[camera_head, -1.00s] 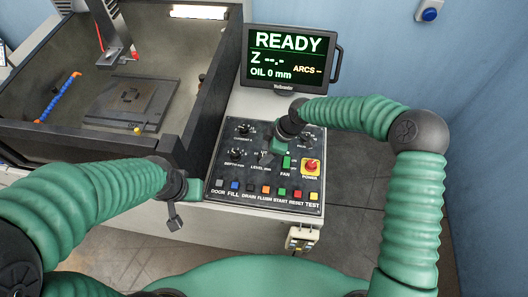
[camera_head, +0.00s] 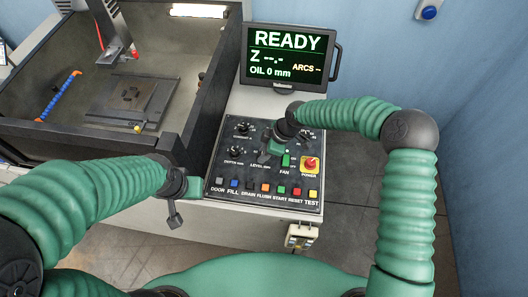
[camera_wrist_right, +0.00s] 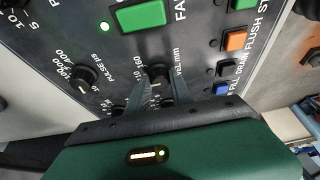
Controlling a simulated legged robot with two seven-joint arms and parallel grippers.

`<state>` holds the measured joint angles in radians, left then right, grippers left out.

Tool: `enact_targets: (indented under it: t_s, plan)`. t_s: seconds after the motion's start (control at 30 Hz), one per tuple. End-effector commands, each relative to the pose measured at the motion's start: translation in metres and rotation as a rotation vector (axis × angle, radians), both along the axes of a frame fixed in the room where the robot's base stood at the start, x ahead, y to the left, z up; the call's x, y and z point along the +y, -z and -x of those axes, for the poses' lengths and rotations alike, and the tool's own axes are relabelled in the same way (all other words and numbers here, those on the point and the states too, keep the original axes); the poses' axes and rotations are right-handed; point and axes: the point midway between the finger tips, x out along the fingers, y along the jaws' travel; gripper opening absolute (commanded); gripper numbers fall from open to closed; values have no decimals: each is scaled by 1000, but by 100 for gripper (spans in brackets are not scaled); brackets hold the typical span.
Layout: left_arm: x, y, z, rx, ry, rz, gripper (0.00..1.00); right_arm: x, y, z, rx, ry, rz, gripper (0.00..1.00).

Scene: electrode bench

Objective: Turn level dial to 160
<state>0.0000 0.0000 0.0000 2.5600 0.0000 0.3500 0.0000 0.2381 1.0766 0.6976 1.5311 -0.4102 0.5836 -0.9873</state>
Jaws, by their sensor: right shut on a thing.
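The level dial (camera_wrist_right: 157,75) is a small black knob with a white mark, beside its "mm" label in the right wrist view. My right gripper (camera_wrist_right: 157,84) has its two fingers on either side of the knob and is shut on it. In the head view this gripper (camera_head: 265,156) is over the level dial's place above the "LEVEL mm" label and hides most of the dial. Its exact setting cannot be read. My left gripper (camera_head: 174,215) hangs by the panel's front left corner, away from the dials; its finger opening is unclear.
The control panel (camera_head: 215,172) carries other dials, a green fan switch (camera_head: 285,160), a red power knob (camera_head: 310,164) and a row of coloured buttons. The monitor (camera_head: 289,56) reads READY and OIL 0 mm. The machine's tank (camera_head: 195,100) stands to the left.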

Motion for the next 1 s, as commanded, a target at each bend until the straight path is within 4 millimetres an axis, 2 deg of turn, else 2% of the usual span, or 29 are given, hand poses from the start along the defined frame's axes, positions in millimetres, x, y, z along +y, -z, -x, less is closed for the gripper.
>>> enact_targets:
  t_s: [0.37, 1.0]
  plan:
    - [0, 6, 0, 0, 0, 0, 0, 1, -1, -1, -7, 117, -1, 0]
    - [0, 37, 0, 0, 0, 0, 0, 4, -1, 1, -11, 627, -5, 0]
